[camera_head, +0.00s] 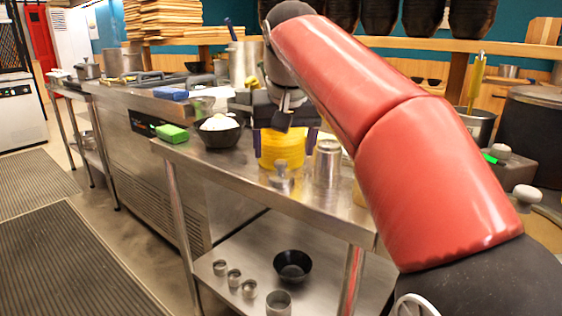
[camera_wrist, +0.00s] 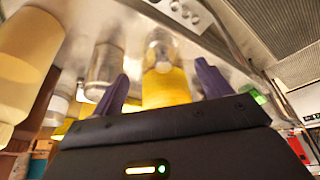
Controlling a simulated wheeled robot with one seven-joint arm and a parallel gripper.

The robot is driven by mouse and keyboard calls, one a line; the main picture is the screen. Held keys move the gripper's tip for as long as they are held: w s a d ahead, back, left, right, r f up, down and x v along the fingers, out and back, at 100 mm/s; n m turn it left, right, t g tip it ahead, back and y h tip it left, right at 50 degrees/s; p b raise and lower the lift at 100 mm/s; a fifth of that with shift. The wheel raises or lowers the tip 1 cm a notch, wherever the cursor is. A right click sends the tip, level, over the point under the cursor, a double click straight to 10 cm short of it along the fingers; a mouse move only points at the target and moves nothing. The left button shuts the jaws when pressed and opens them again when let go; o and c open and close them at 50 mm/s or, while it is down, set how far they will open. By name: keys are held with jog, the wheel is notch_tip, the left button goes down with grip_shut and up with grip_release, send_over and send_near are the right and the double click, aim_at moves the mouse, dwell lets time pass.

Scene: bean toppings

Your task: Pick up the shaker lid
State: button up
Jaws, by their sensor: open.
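The shaker lid (camera_head: 281,178) is a small silver piece with a knob, standing on the steel counter in front of a yellow ribbed container (camera_head: 283,150). In the wrist view, a silver shape that looks like the lid (camera_wrist: 160,48) shows just beyond the yellow container (camera_wrist: 166,88). A silver shaker cup (camera_head: 328,165) stands to the lid's right. My gripper (camera_head: 284,142) is open and empty, its purple fingers apart on either side of the yellow container in both views. In the wrist view, the lid lies between and past the fingertips (camera_wrist: 163,70). Contact cannot be told.
A black bowl with white contents (camera_head: 220,133) and a green sponge (camera_head: 171,133) sit left on the counter (camera_head: 225,165). A black bowl (camera_head: 292,265) and several small metal cups are on the lower shelf. The counter's front edge lies close to the lid.

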aim_at(281, 163)
jog(key=shift+w+f, duration=0.15)
jog(key=shift+w, duration=0.15)
jog(key=x, duration=0.2)
jog(key=b+x, duration=0.1)
jog(key=x, duration=0.4)
jog(key=shift+w+a, duration=0.15)
jog(key=shift+w, duration=0.3)
jog(key=c, duration=0.7)
